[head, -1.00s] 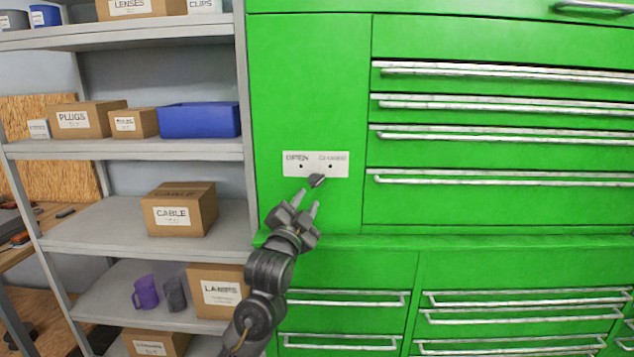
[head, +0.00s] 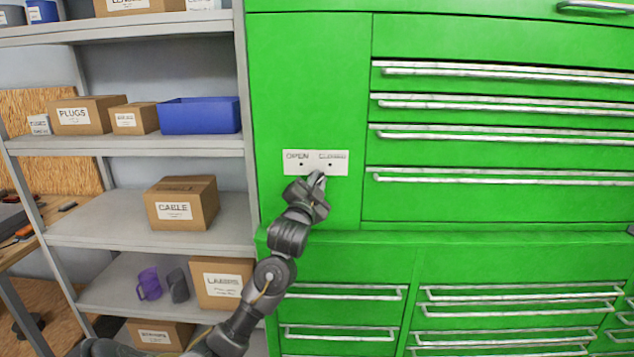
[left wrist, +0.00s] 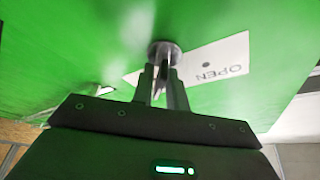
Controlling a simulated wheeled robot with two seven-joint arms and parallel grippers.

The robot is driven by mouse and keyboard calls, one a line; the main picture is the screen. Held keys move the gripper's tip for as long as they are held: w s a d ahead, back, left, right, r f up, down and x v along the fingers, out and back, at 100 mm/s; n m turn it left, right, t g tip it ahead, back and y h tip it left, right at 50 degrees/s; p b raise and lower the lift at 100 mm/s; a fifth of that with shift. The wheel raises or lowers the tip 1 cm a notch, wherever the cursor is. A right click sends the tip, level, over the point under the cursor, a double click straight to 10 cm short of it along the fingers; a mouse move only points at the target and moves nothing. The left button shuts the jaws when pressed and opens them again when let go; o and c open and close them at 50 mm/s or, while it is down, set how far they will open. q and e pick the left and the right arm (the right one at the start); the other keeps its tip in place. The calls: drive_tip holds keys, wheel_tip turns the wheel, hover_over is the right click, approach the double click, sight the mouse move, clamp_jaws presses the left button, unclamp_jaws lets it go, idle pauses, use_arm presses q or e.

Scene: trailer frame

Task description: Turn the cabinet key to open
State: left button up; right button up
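The key (left wrist: 166,57) sits in a round dark lock (left wrist: 163,47) on the green cabinet (head: 308,80), as the left wrist view shows. The lock is just below a white plate (head: 316,157) marked OPEN on its left and CLOSED on its right, with a small dark dot under each word. My left gripper (head: 318,177) is at the lock and covers most of it in the head view. In the left wrist view its fingers (left wrist: 163,72) are close together, one on each side of the key, and look shut on it. My right gripper is out of view.
Drawers with long metal handles (head: 475,174) fill the cabinet's right side. A ledge (head: 480,240) juts out below the lock. Grey shelves (head: 120,147) with boxes, a blue bin (head: 199,115) and a purple mug (head: 149,284) stand at the left.

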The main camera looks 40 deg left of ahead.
use_arm(q)
clamp_jaws()
